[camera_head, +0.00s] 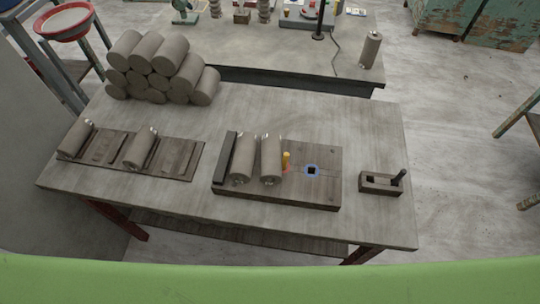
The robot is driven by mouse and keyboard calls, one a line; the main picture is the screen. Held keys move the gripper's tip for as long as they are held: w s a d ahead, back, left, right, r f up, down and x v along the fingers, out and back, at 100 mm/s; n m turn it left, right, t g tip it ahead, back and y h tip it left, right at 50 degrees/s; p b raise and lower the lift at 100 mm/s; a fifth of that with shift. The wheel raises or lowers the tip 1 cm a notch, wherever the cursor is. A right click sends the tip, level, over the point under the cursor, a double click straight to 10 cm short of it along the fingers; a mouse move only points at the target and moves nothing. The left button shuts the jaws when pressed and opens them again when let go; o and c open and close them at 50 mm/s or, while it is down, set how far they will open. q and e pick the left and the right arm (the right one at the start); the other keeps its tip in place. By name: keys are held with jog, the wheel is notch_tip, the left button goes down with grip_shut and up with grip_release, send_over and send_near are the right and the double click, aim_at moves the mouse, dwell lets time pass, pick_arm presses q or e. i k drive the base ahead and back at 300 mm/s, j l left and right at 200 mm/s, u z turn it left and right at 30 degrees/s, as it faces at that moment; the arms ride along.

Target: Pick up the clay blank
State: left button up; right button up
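Several grey clay cylinders that look like clay blanks are in the head view. A stack of them (160,68) lies at the back left of the grey table (330,120). Two more, a left one (75,140) and a right one (140,147), lie apart on a slatted wooden board (180,160). Two others, a left one (243,158) and a right one (270,160), lie side by side on a dark wooden fixture (310,192), the left one beside its raised bar. I cannot tell which one the task means. Neither gripper is in view.
A small wooden block with a dark handle (380,183) sits at the right. Another cylinder (370,50) stands upright on the rear table (300,55). The table's back right is clear.

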aim_at(75, 140)
jog(key=u, duration=1.55)
jog(key=i+j+z, duration=0.1)
jog(key=j, duration=0.25)
jog(key=i+j+z, duration=0.15)
jog(key=i+j, duration=0.1)
jog(key=j, duration=0.1)
